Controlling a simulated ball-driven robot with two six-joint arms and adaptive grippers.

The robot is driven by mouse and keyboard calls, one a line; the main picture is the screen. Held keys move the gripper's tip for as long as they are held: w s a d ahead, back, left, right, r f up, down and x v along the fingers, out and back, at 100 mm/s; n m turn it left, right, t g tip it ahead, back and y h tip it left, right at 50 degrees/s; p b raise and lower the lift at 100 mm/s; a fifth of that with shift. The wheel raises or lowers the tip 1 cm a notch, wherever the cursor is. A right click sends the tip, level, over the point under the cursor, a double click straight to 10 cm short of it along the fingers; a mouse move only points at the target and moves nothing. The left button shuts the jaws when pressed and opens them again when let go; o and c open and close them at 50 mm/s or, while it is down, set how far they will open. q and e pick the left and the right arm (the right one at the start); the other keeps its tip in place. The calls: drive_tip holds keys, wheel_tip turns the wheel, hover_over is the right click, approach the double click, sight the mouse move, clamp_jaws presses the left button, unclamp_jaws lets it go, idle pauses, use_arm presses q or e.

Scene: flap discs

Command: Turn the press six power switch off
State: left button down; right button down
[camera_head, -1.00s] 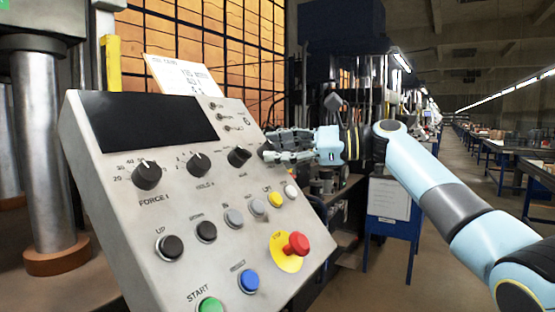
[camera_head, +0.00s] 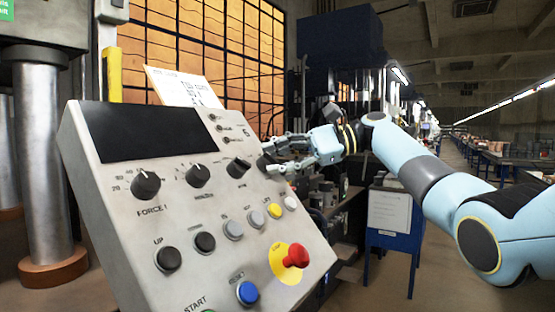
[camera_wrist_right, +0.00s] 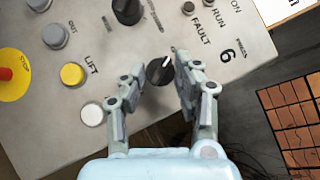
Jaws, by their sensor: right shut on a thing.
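The press six power switch (camera_wrist_right: 157,73) is a black rotary knob with a white pointer line. It sits near the right edge of the grey control panel (camera_head: 130,235), close to a printed 6. In the head view the knob (camera_head: 263,164) is partly hidden by my fingers. My right gripper (camera_wrist_right: 160,70) has one finger on each side of the knob and is shut on it. In the head view the gripper (camera_head: 272,157) reaches the panel from the right. The pointer tilts up and right in the wrist view. My left gripper is not in view.
A red stop button (camera_head: 296,256) on a yellow disc sits low on the panel. A white button (camera_wrist_right: 92,115) and a yellow button (camera_wrist_right: 72,74) lie close to my gripper. More black knobs (camera_head: 197,175) are to the left. A blue stand (camera_head: 392,236) is behind my arm.

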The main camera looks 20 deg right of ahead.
drive_tip(key=c, duration=1)
unclamp_jaws()
drive_tip(key=v, duration=1.2)
drive_tip(key=shift+w, duration=0.1)
